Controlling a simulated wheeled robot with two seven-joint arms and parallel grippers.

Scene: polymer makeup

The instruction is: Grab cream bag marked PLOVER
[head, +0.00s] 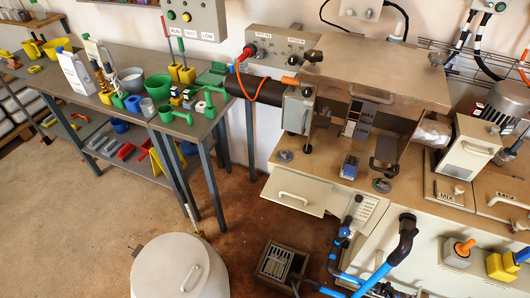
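A pale, cream-white upright bag or carton (77,75) with a dark mark on its front stands on the grey table (140,62) at the left. The print is too small to read, so I cannot tell if it says PLOVER. A second, smaller pale packet (92,48) stands just behind it, partly hidden. Neither of my grippers can be made out in the head view.
Yellow cups, a grey bowl (131,79), green cups (158,86) and small tools crowd the table. A large lidded drum (180,268) stands on the floor in front. A beige machine (370,85) fills the right. The brown floor left of the drum is clear.

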